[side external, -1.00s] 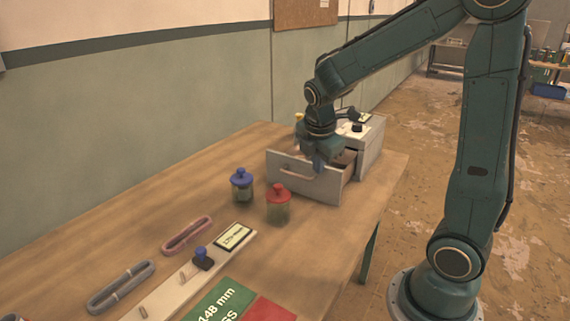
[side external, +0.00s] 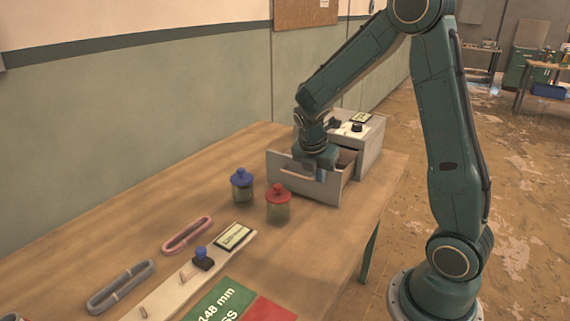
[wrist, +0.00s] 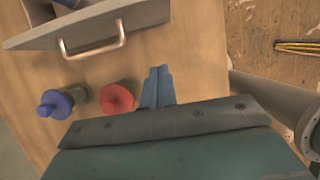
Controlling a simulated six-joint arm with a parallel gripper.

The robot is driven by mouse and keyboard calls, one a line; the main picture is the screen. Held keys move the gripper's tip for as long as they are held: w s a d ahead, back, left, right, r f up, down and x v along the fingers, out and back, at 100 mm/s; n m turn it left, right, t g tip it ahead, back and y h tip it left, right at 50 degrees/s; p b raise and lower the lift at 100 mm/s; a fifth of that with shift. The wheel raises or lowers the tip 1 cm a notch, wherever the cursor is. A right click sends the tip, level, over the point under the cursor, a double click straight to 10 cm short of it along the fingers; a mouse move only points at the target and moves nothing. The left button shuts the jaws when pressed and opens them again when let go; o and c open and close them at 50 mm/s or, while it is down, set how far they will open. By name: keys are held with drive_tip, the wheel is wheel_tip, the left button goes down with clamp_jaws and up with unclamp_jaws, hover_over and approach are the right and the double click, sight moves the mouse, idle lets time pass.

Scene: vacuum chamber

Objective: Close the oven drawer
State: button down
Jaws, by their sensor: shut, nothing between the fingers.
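The oven (side external: 372,152) is a grey box at the far end of the wooden table. Its drawer (side external: 287,183) is pulled out toward the camera, with a gap behind its front panel. The drawer handle (side external: 297,173) is a copper-coloured bar; it also shows in the wrist view (wrist: 93,44). My gripper (wrist: 159,72) is shut and empty, with blue fingers to the right of the handle and just outside the drawer front. In the side view, my gripper (side external: 320,175) overlaps the right part of the front panel. I cannot tell whether it touches the panel.
A blue-lidded jar (side external: 242,186) and a red-lidded jar (side external: 278,203) stand in front of the drawer, near my gripper. Cable coils (side external: 187,235) and a strip with a small display (side external: 233,237) lie nearer the camera. The table's right edge is close to the oven.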

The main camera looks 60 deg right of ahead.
drive_tip(key=x, duration=0.8)
drive_tip(key=shift+s+d+f, duration=0.1)
drive_tip(key=shift+f, duration=0.25)
drive_tip(key=shift+d+r, duration=0.1)
drive_tip(key=shift+d, duration=1.9)
drive_tip(key=d, duration=1.8)
drive_tip(key=shift+d, duration=0.25)
drive_tip(key=shift+d+r, duration=0.1)
